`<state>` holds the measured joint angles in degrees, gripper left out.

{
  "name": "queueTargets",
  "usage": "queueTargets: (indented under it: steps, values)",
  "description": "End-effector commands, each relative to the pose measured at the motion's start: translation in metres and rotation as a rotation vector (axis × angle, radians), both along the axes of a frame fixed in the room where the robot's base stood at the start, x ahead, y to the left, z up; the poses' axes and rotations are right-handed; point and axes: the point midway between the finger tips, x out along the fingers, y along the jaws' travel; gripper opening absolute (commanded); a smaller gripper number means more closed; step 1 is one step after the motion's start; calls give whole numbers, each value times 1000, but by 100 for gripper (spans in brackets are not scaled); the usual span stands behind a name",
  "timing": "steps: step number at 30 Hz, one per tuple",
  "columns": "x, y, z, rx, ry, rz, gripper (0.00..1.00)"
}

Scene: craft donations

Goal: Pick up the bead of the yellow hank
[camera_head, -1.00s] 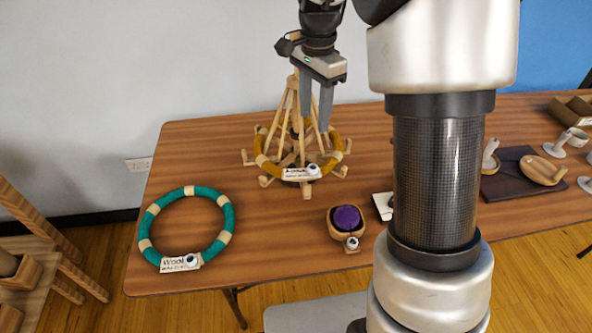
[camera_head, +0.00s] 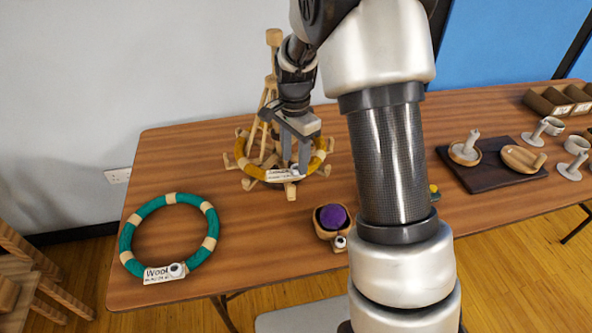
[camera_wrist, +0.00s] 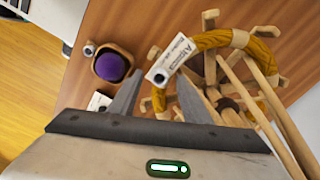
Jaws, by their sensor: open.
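The yellow hank (camera_head: 243,156) hangs as a ring around the wooden stand (camera_head: 270,75), with pale bands and a white label (camera_head: 281,175) at its front.
A teal hank (camera_head: 128,235) lies front left. A wooden bowl (camera_head: 328,233) with a purple ball (camera_head: 333,216) sits near the front edge. A dark mat (camera_head: 480,176) with wooden pieces and a wooden box (camera_head: 548,102) are at right. The stand's legs surround the gripper closely.

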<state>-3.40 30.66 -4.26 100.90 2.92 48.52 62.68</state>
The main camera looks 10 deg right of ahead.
Motion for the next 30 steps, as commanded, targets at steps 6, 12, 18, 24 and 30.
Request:
queueTargets:
  steps: [6,12,18,24,30]
  values:
    - [0,0,-24,0,1,0,44]
    - [0,0,-23,0,0,0,39]
    - [0,0,-23,0,0,0,5]
    - [0,0,-23,0,0,1,1]
    - [0,0,-20,0,-1,1,0]
